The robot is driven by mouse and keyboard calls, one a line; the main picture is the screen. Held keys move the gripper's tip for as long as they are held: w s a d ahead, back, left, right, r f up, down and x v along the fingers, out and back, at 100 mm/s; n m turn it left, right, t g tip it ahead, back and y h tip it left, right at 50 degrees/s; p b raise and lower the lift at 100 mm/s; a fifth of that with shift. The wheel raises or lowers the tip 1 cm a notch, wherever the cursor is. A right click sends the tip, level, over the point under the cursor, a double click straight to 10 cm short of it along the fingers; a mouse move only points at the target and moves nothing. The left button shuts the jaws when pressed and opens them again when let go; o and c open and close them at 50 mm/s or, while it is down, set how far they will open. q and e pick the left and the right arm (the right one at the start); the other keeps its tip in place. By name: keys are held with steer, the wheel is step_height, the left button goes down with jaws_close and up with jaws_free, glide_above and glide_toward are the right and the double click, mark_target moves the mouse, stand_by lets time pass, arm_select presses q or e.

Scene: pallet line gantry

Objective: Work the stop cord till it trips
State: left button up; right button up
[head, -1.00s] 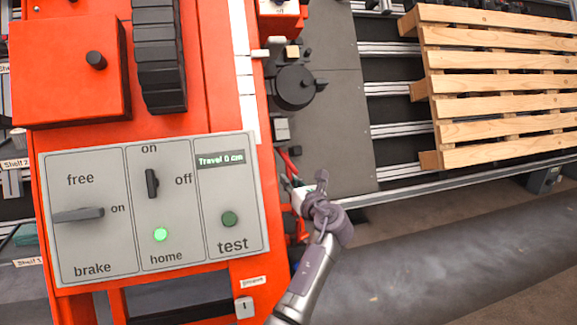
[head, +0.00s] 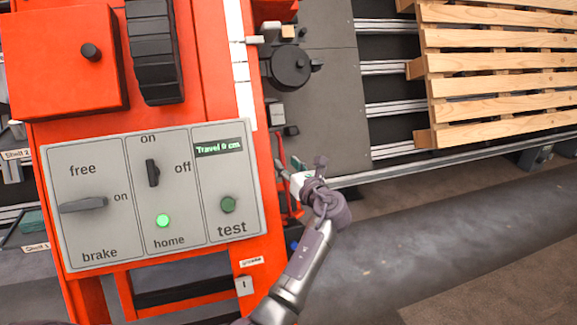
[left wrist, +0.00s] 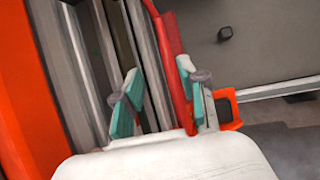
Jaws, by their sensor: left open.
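My left gripper (head: 290,169) is open at the right side of the orange machine (head: 205,60), just right of its control panel. In the left wrist view its two teal-padded fingers (left wrist: 159,95) stand apart. A long red strip (left wrist: 171,62), which may be the stop cord, runs down between them, closer to the right finger. I cannot tell whether it touches that finger. In the head view, red parts show beside the gripper, partly hidden by it. The panel (head: 128,238) has a lit green home lamp (head: 163,221) and a travel display (head: 219,147) that seems to read 0 cm.
An orange bracket (left wrist: 235,107) sits right of the fingers in the left wrist view. A black round knob (head: 289,66) juts from the machine above my gripper. A wooden pallet (head: 500,75) lies on rails at the upper right. The floor (head: 430,225) at lower right is clear.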

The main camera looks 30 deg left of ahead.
arm_select(q)
steer(key=v, duration=0.7)
steer(key=shift+s+d, duration=0.15)
steer(key=shift+s, duration=0.05)
stand_by(0.3)
